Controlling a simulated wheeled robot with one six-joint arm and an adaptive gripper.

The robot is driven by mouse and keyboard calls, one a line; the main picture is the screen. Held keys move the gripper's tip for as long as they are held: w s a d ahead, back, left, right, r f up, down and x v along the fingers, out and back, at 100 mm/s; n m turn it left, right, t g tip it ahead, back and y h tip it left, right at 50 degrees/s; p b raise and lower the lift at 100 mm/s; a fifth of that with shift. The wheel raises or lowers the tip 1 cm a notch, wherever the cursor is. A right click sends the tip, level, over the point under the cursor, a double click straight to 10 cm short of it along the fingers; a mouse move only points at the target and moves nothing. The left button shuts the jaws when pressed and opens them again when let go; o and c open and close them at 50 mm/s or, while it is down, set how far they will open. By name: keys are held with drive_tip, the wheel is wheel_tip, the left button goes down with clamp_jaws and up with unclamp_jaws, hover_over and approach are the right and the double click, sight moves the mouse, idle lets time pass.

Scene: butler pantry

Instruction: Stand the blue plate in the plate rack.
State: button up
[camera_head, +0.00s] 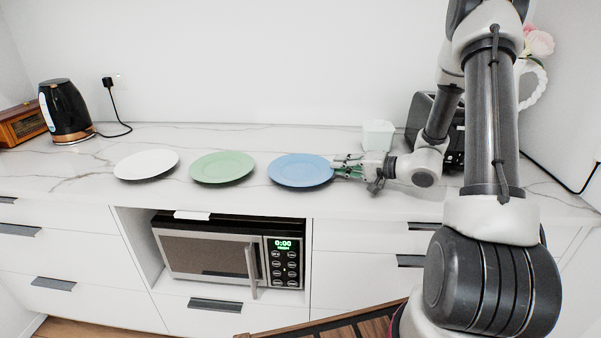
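The blue plate (300,170) lies flat on the marble counter, to the right of the green plate. My gripper (340,167) reaches in from the right, low over the counter, with its fingertips at the plate's right rim. The fingers are too small in view to tell whether they are open or shut on the rim. I cannot make out a plate rack clearly. A dark object (418,108) behind my arm is partly hidden, and I cannot tell what it is.
A green plate (222,167) and a white plate (146,164) lie to the left. A pale mint container (378,135) stands just behind my gripper. A black kettle (64,112) stands far left. A microwave (215,252) sits below the counter. The counter's front edge is close to the plates.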

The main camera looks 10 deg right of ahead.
drive_tip(key=shift+x, duration=1.25)
clamp_jaws()
drive_tip(key=shift+r, duration=0.15)
wheel_tip(320, 180, up, 10)
